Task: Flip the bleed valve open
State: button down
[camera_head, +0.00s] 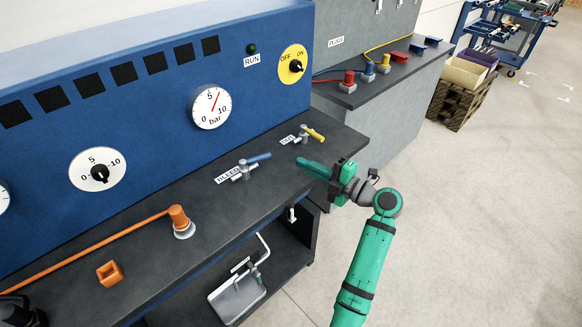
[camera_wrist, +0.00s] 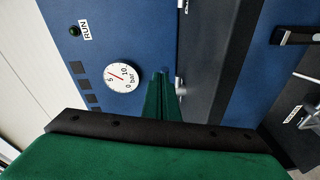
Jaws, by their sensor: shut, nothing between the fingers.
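The bleed valve (camera_head: 245,170) is on the dark bench top beside a white label reading BLEED. It has a blue lever (camera_head: 258,157) that points to the right and slightly up, and a metal body. My gripper (camera_head: 301,162) is shut and empty. Its green fingertips are to the right of the blue lever, apart from it in the picture; the height between them is hard to judge. In the wrist view the fingers (camera_wrist: 160,80) point toward the blue panel, and I cannot make out the bleed valve there.
A yellow-levered valve (camera_head: 312,133) marked OUT stands just behind my gripper. A pressure gauge (camera_head: 211,107) is on the blue panel (camera_head: 150,70). Open floor lies to the right.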

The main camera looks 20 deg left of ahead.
jog(key=shift+w+d, duration=0.75)
jog(key=shift+d, duration=0.2)
jog(key=shift+w+d, duration=0.1)
jog(key=shift+w, duration=0.05)
